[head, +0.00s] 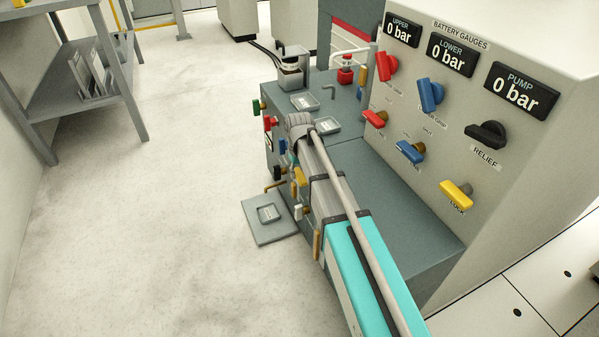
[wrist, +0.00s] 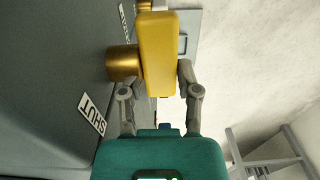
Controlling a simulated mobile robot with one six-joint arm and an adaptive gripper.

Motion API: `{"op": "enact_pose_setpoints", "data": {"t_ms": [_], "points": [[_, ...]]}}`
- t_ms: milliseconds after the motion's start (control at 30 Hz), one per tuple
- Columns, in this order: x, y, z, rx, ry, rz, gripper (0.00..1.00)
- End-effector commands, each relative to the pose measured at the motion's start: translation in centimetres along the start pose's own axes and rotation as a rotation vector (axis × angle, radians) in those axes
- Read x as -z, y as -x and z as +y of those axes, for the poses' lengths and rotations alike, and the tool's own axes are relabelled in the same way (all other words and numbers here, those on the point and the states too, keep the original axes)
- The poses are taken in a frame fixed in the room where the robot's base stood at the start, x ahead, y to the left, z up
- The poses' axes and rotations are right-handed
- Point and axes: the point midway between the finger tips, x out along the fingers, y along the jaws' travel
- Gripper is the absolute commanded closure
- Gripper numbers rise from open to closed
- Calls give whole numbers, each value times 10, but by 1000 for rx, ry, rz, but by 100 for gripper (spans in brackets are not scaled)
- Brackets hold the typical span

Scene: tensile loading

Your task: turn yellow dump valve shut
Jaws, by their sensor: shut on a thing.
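A yellow valve handle (wrist: 159,55) fills the middle of the wrist view, its long side running up and down the picture. Its brass stem (wrist: 122,63) joins it to the grey panel on the left. My gripper (wrist: 157,78) is shut on the handle, one finger on each side; the left finger is near the stem. A SHUT label (wrist: 92,115) is on the panel at lower left of the handle, and a second label is partly visible higher up. In the head view my arm covers much of the cabinet's front, and the grip itself is hard to make out there.
The gauge panel (head: 480,130) reads 0 bar on each display. The floor to the left is clear up to a shelf (head: 85,87).

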Motion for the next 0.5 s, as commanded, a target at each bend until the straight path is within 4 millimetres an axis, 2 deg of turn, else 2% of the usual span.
{"op": "enact_pose_setpoints", "data": {"t_ms": [267, 500], "points": [[-2, -1, 1, -9, -2, 32, 100], [-6, -2, 1, -9, -3, 142, 100]]}}
